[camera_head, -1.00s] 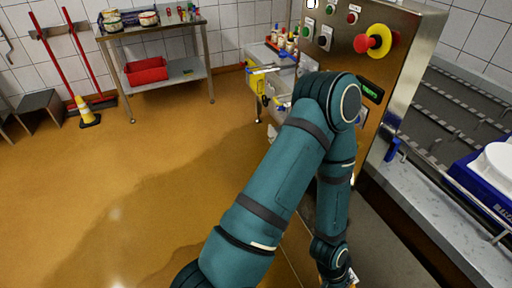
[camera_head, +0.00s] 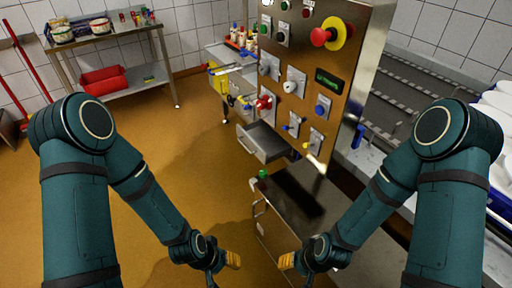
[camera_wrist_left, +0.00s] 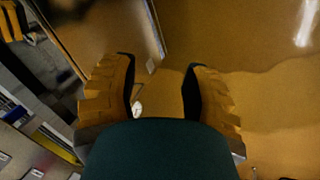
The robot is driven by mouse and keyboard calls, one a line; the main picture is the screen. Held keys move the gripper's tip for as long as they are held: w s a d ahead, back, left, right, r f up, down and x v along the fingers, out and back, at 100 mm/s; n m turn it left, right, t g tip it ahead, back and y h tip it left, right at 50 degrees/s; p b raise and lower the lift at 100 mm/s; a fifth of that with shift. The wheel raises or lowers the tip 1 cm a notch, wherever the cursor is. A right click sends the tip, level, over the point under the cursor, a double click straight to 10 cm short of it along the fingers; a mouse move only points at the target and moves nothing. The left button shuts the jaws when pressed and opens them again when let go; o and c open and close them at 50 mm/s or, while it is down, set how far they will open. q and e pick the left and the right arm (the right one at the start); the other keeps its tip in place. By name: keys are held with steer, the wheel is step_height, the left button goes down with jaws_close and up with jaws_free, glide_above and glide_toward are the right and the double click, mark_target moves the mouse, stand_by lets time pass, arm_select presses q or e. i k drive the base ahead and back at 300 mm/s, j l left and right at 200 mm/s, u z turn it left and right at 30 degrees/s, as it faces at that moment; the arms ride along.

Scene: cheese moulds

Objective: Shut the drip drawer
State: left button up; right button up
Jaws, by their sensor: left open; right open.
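My left gripper (camera_head: 230,261), with orange finger pads, is open and empty in front of and well below the drawer in the picture. In the left wrist view its two fingers (camera_wrist_left: 160,95) stand apart with only floor and a cabinet edge behind them. My right gripper (camera_head: 290,262) is open at the lower middle, apart from the drawer.
A steel cabinet (camera_head: 290,205) with a handle and a green knob stands below the panel, close to both grippers. A red emergency button (camera_head: 325,35) juts from the panel. A conveyor (camera_head: 400,90) runs at right. The orange floor (camera_head: 150,235) at left is clear.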

mark_target(268, 146)
steer(key=j+z, duration=0.1)
steer(key=z, duration=0.3)
steer(key=i+j+z, duration=0.1)
steer(key=z, duration=0.35)
steer(key=j+z, duration=0.1)
steer(key=z, duration=0.3)
steer(key=j+z, duration=0.3)
steer(key=j, duration=0.15)
steer(key=i+j+z, duration=0.1)
steer(key=j+z, duration=0.25)
steer(key=j, duration=0.15)
steer(key=j+z, duration=0.15)
steer(key=j, duration=0.3)
steer(key=k+j+z, duration=0.15)
steer(key=j, duration=0.3)
steer(key=k+j, duration=0.1)
steer(key=j, duration=0.8)
steer(key=k+j, duration=0.15)
steer(key=j, duration=0.3)
steer(key=j+z, duration=0.1)
steer(key=j, duration=0.3)
steer(key=k, duration=0.05)
